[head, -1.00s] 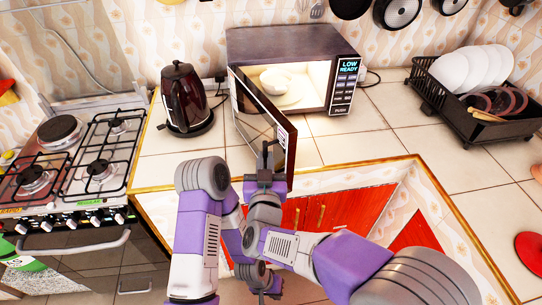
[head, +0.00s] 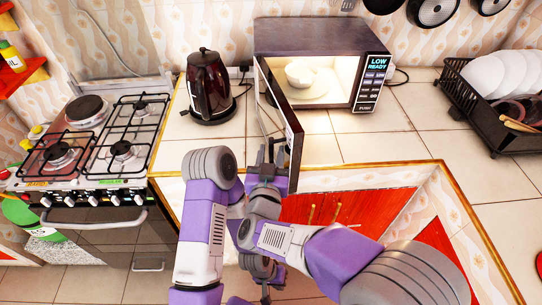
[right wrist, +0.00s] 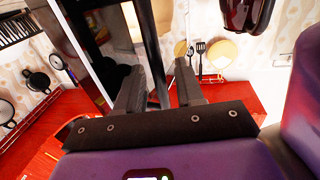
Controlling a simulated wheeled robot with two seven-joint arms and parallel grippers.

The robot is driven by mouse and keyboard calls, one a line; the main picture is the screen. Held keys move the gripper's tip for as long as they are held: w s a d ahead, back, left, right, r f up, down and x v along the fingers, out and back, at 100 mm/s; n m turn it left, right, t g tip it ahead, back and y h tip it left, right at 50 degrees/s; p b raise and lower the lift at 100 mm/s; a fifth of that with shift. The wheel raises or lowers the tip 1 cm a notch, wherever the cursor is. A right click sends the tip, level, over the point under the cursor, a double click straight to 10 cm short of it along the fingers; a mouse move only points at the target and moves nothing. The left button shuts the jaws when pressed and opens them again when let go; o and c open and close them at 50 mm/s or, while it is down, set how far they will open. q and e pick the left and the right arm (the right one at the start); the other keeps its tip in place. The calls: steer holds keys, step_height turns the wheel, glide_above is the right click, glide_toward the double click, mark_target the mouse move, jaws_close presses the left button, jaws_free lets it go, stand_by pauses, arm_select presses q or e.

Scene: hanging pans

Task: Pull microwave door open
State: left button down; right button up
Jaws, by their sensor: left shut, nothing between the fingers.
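The microwave (head: 310,40) stands on the counter against the wall, its lit interior showing a white bowl (head: 299,75) on the turntable. Its door (head: 281,105) is swung well open on the left-hand hinge, its free edge pointing toward me. My right gripper (head: 268,153) is at the door's free end, on its outer side. In the right wrist view, a dark upright bar, which looks like the door handle (right wrist: 155,60), passes between its spread fingers, with a visible gap on both sides. My left gripper (head: 264,292) is low, in front of the cabinets, shut and away from the door.
A dark kettle (head: 208,85) stands left of the door. A gas stove (head: 95,145) is at the left. A dish rack (head: 490,110) with plates stands at the right. The counter right of the door is clear; red cabinets (head: 350,207) are below it.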

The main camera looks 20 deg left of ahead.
steer(key=shift+s+d, duration=0.1)
steer(key=shift+s, duration=0.05)
steer(key=shift+s, duration=0.1)
steer(key=p+v, duration=0.1)
steer(key=v, duration=0.6)
steer(key=shift+s+d, duration=0.1)
steer(key=shift+s, duration=0.1)
